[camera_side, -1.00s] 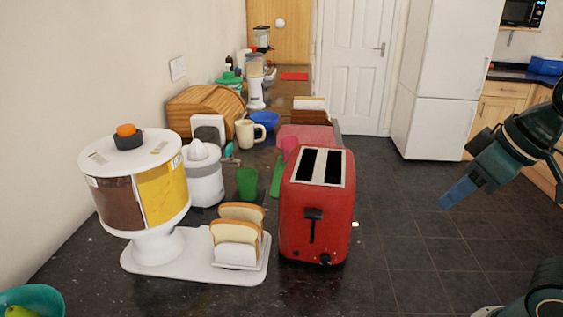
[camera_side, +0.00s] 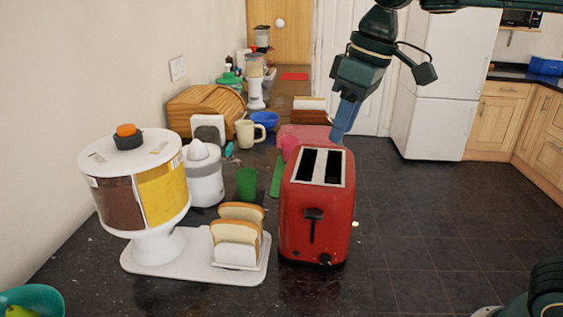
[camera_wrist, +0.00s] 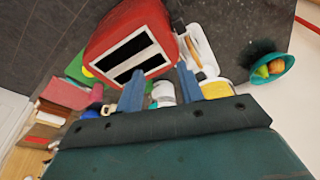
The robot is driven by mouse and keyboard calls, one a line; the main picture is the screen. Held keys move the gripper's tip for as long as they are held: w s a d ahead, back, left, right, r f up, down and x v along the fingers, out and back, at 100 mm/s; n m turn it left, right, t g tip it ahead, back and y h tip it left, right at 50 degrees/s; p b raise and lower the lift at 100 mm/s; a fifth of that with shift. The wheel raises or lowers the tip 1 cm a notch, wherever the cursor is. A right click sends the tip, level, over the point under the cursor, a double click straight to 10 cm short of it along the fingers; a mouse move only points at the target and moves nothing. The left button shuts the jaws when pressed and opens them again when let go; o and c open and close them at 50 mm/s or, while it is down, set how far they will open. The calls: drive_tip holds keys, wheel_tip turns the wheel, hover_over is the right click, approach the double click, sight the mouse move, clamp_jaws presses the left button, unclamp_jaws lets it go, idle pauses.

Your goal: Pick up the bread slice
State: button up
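Two bread slices (camera_side: 235,233) with brown crusts stand upright, one behind the other, in a small white rack on a white base (camera_side: 190,267). The rack is left of the red toaster (camera_side: 316,205). My gripper (camera_side: 336,138) points downward above and behind the toaster, right of and higher than the bread. In the wrist view, my gripper (camera_wrist: 160,92) shows two blue fingers spread apart with nothing held between them. The toaster (camera_wrist: 125,35) with its two dark slots fills the upper left there. The bread is small and partly hidden near the right finger.
A white dispenser with brown and yellow sections (camera_side: 140,190) stands left of the bread. A juicer (camera_side: 203,175), green cup (camera_side: 246,183) and cream mug (camera_side: 249,133) stand behind. A teal bowl (camera_side: 30,296) is at the front left.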

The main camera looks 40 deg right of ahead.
drive_tip(key=w+a+f+n+g, duration=0.1)
drive_tip(key=w+a+f+n, duration=0.1)
drive_tip(key=w+a, duration=0.45)
drive_tip(key=n+g+h, duration=0.1)
drive_tip(key=n+g, duration=0.1)
hover_over(242, 204)
wheel_tip(242, 204, down, 6)
drive_tip(key=r, duration=0.1)
drive_tip(key=shift+w+d+f, duration=0.1)
drive_tip(key=shift+w+f, duration=0.05)
drive_tip(key=shift+f, duration=0.1)
drive_tip(key=shift+f, duration=0.15)
drive_tip(key=shift+f, duration=4.15)
drive_tip(key=shift+f, duration=0.1)
